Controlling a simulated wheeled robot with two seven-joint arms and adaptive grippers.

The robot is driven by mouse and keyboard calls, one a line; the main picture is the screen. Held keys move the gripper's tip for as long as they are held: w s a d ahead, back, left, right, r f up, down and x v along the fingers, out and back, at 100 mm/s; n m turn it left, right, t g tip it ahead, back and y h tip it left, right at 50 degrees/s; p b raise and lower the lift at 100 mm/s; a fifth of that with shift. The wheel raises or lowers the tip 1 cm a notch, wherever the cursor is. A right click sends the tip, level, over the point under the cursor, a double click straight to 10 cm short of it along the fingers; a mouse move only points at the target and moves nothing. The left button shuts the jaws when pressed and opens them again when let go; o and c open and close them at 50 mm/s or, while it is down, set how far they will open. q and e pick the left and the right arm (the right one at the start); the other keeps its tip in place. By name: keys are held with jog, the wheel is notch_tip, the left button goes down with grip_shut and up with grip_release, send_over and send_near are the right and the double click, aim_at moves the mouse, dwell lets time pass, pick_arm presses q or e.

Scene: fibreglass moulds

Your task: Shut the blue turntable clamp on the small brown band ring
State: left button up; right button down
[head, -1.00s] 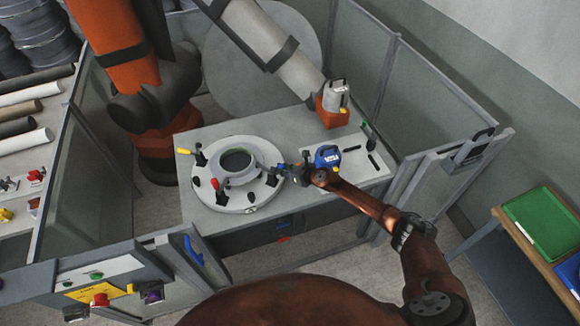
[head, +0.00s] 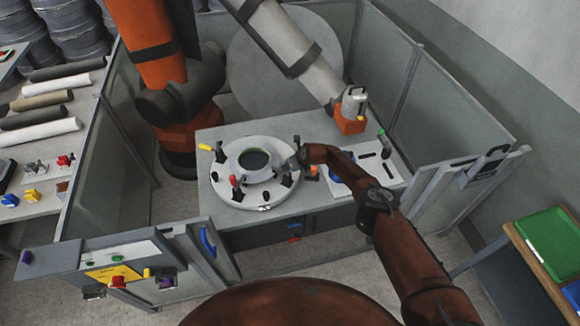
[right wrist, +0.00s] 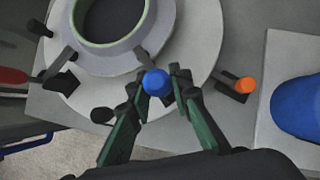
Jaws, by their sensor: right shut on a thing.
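The round grey turntable (head: 228,190) stands on the grey bench, with a ring (head: 254,161) at its middle. The ring looks grey with a dark opening, not clearly brown; it also shows in the right wrist view (right wrist: 112,48). My right gripper (head: 291,162) is at the turntable's right edge. In the right wrist view, its green fingers are shut on the blue knob (right wrist: 157,82) of the blue clamp, beside the ring. A dark piece extends from near the knob toward the ring; I cannot tell whether it touches. My left gripper is not in view.
Clamps with a yellow handle (head: 206,147), red handle (head: 233,181) and orange knob (right wrist: 245,85) stand around the turntable. A blue device (head: 340,187) sits right, partly behind my arm. A large orange robot arm (head: 145,42) stands behind. Fence panels (head: 468,125) enclose the bench.

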jog(key=shift+s+a+f, duration=0.1)
jog(key=shift+f, duration=0.05)
dwell(0.3)
jog(key=c, duration=1.7)
grip_release()
jog(key=shift+c, duration=0.2)
jog(key=shift+d+r, duration=0.25)
jog(key=shift+r, duration=0.65)
jog(key=v, duration=1)
jog(key=shift+s, duration=0.35)
